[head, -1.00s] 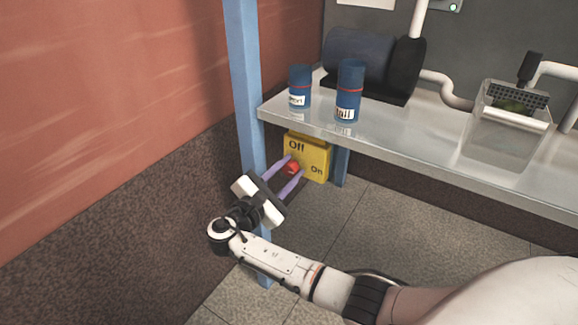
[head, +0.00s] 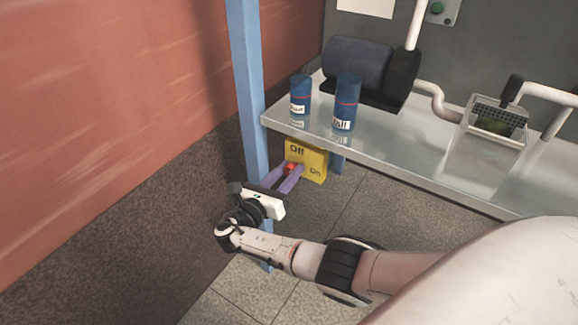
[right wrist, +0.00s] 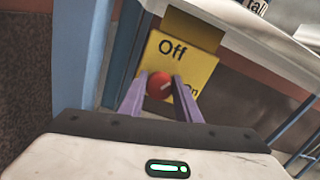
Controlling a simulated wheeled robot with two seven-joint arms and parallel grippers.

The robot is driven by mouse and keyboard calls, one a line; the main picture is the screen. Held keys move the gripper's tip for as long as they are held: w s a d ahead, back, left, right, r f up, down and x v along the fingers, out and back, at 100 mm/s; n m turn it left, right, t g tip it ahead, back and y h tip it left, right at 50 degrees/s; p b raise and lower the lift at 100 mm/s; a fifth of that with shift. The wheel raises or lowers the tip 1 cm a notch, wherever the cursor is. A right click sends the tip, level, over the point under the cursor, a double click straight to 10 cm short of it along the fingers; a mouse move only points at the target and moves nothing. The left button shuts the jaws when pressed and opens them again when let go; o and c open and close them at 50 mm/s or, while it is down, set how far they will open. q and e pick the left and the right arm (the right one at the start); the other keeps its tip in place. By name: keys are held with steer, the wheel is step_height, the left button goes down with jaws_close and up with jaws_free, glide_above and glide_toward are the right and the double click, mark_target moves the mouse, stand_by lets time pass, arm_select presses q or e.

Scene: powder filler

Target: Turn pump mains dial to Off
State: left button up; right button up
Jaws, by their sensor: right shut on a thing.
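The pump mains dial is a red knob (head: 291,168) on a yellow box (head: 314,161) marked "Off" at the upper left and "On" at the lower right, below the shelf. The knob also shows in the right wrist view (right wrist: 159,86), with a pale mark on its face, on the yellow box (right wrist: 192,62). My right gripper (head: 290,170) has its two purple fingers on either side of the red knob, shut on it; it also shows in the right wrist view (right wrist: 160,88). The fingers hide part of the "On" label there. My left gripper is out of view.
A blue post (head: 249,100) stands just left of the box. The metal shelf (head: 400,160) overhangs it, holding two blue canisters (head: 347,102) (head: 300,94), a dark pump (head: 365,70) and a clear container (head: 490,140). The floor below is clear.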

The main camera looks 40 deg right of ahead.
steer(key=n+p, duration=0.1)
steer(key=n, duration=0.5)
steer(key=shift+f, duration=0.1)
stand_by(0.6)
steer(key=o, duration=1.1)
steer(key=shift+c, duration=0.2)
steer(key=shift+w, duration=0.1)
steer(key=v, duration=1)
steer(key=shift+a+p, duration=0.15)
steer(key=shift+p, duration=0.3)
